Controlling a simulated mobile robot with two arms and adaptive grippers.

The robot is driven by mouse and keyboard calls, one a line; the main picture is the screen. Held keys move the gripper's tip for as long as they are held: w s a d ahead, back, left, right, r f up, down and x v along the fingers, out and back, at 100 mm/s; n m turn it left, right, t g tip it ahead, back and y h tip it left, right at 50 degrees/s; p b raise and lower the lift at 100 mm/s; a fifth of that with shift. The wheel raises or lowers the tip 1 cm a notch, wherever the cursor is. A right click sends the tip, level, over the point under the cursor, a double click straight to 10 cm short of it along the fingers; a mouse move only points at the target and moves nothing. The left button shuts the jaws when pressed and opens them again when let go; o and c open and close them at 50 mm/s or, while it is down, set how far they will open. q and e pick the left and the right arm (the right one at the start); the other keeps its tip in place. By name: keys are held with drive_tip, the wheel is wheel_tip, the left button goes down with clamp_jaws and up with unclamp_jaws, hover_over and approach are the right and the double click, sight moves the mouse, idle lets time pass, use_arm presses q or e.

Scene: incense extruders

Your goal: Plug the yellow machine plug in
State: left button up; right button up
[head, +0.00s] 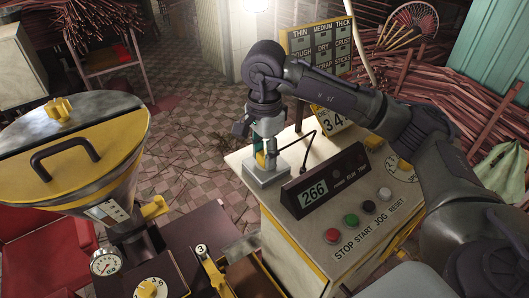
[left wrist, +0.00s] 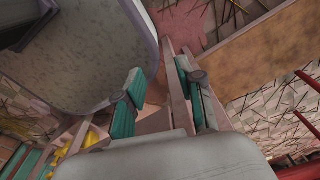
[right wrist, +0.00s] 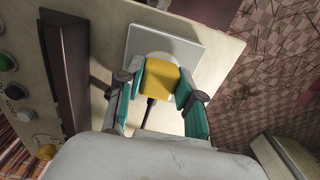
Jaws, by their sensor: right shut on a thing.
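The yellow plug (right wrist: 158,80) sits between the teal fingertips of my right gripper (right wrist: 157,88), which is shut on it. A dark cord runs from the plug. The plug is at a pale square socket box (right wrist: 140,40) on the top of the cream control cabinet. In the head view my right gripper (head: 264,145) points down over the socket box (head: 267,177), and a bit of yellow shows low between the fingers. Whether the plug's prongs are inside the socket is hidden. My left gripper (left wrist: 157,90) is open and empty; it is not seen in the head view.
On the cabinet (head: 325,262), a display reading 266 (head: 314,194) and several buttons stand close to the socket. A yellow-lidded hopper (head: 65,150) with a handle is at the left. A label board (head: 318,50) and incense bundles are behind. The tiled floor beyond is fairly open.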

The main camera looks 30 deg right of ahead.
drive_tip(key=shift+f, duration=0.15)
drive_tip(key=o, duration=1.2)
drive_tip(key=shift+o, duration=0.2)
wheel_tip(320, 180, up, 12)
